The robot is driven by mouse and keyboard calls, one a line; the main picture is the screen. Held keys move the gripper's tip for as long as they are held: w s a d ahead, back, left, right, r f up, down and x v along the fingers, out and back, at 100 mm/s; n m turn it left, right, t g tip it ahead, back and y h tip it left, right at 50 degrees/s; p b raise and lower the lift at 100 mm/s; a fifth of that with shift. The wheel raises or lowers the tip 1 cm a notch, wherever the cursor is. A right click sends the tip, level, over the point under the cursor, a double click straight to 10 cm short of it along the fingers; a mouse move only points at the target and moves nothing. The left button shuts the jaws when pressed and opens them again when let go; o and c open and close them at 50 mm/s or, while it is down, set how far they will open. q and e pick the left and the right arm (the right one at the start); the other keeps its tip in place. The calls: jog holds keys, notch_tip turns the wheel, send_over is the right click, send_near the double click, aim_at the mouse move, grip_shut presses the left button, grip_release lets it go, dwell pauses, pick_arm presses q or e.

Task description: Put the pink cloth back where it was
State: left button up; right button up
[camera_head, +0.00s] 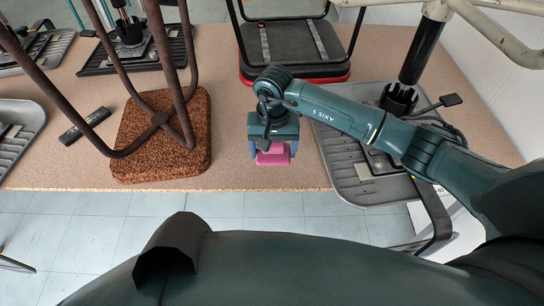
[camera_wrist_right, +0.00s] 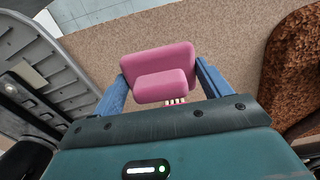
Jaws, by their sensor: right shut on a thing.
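The pink cloth (camera_head: 272,156) is a small folded block with a smaller layer on top. It also shows in the right wrist view (camera_wrist_right: 158,60), between the two blue fingers. My right gripper (camera_head: 272,149) is shut on it. It points down at the front part of the brown board, near its front edge. I cannot tell whether the cloth touches the board. My left gripper is not in view.
The brown board (camera_head: 75,165) carries an upturned stool with a cork-like seat (camera_head: 160,165) at left and a grey chair shell (camera_head: 345,180) at right. A black remote-like object (camera_head: 85,125) lies left of the stool. A dark, red-edged chair (camera_head: 285,48) stands behind. Bare board lies around my right gripper.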

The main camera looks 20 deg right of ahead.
aim_at(273, 159)
notch_tip(273, 159, down, 4)
jog(key=shift+r, duration=0.1)
jog(key=shift+f, duration=0.3)
jog(key=o, duration=0.5)
jog(key=shift+f, duration=0.1)
jog(key=o, duration=0.5)
